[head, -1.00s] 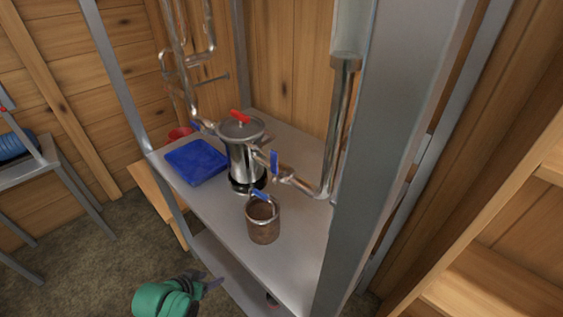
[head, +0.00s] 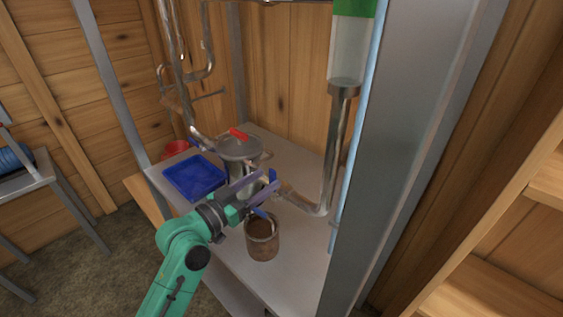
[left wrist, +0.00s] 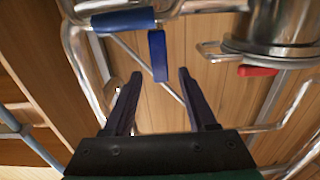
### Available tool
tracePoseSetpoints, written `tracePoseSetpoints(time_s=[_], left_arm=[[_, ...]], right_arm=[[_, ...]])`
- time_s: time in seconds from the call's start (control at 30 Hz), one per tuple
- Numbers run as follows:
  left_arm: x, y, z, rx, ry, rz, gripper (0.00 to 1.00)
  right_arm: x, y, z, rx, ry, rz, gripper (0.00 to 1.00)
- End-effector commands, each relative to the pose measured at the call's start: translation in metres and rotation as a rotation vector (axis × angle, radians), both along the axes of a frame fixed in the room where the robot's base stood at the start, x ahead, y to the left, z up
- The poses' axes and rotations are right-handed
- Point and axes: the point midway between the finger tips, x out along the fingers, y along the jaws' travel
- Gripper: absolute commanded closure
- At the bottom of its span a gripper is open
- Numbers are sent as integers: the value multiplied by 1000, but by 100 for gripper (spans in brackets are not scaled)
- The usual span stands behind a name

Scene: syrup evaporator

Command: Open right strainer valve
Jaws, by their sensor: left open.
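The metal strainer (head: 240,150) with a red lid handle (head: 238,134) stands on the shelf; in the left wrist view its body (left wrist: 285,20) is upside down at the top right. My left gripper (head: 268,180) is open at the strainer's right side. In the left wrist view, the upright blue valve handle (left wrist: 158,55) appears between the tips of my open left gripper (left wrist: 159,75), with gaps on both sides. I cannot tell its depth from the tips. The gripper largely hides this handle in the head view. My right gripper is not in view.
A brown cup (head: 262,240) stands just below the gripper, with a blue spout handle (head: 262,213) above it. A blue tray (head: 195,178) lies left of the strainer. A pipe (head: 338,150) rises at right, beside a wide grey post (head: 405,150).

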Motion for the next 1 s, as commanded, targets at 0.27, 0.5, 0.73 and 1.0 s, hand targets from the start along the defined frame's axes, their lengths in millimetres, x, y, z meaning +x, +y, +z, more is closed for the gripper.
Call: tracePoseSetpoints(time_s=[0.27,0.5,0.73,1.0], left_arm=[[42,-42,2,1,1,0,43],[47,-48,-1,2,-1,0,43],[47,-48,-1,2,1,0,96],[47,-48,-1,2,1,0,100]], right_arm=[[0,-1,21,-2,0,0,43],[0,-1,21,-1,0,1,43],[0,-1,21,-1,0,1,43],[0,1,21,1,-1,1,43]])
